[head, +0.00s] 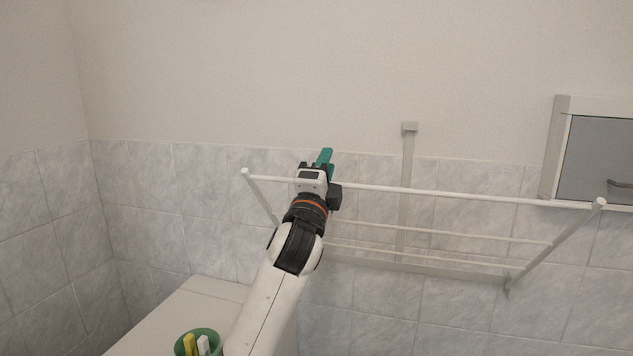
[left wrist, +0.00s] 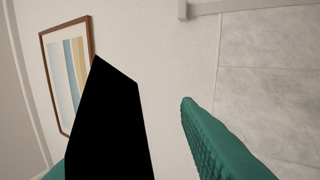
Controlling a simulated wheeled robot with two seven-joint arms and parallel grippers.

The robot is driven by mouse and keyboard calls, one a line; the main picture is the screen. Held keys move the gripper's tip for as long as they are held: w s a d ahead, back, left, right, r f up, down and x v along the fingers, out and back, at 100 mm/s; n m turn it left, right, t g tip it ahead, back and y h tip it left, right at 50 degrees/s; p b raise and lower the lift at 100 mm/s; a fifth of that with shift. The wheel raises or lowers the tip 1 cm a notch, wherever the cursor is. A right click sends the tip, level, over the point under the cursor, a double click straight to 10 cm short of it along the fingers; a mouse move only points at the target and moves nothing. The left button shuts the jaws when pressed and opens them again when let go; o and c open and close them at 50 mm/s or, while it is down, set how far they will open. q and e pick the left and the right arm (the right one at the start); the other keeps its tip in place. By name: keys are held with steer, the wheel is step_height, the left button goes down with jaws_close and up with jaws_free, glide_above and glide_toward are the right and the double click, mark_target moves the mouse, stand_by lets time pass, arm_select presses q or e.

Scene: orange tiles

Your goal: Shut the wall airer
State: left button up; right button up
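The white wall airer (head: 420,191) is folded out from the tiled wall, with its long front bar raised and slanted side arms running back to a lower rail. Its upright grey rail (head: 407,190) ends in a small square block; part of it shows at the top of the left wrist view (left wrist: 210,7). My left gripper (head: 325,160) is at the left part of the front bar, with its teal fingertips above the bar. The fingers look apart in the left wrist view (left wrist: 125,140), with a black shape between them that I cannot identify. Whether it touches the bar is unclear. My right gripper is out of view.
A white surface (head: 190,310) at lower left carries a green cup (head: 200,335) with yellow and white items. A grey-fronted wall cabinet (head: 595,160) is at the right, close to the airer. A framed striped picture (left wrist: 68,70) hangs on a wall.

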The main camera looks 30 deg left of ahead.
arm_select(q)
steer(key=shift+s+d+f, duration=0.2)
steer(key=shift+s, duration=0.65)
steer(key=shift+s+d+f, duration=0.15)
steer(key=shift+s+d, duration=0.05)
steer(key=shift+s, duration=0.7)
steer(key=shift+s+d+f, duration=0.2)
steer(key=shift+s, duration=0.8)
steer(key=shift+r, duration=0.1)
steer(key=shift+o, duration=0.4)
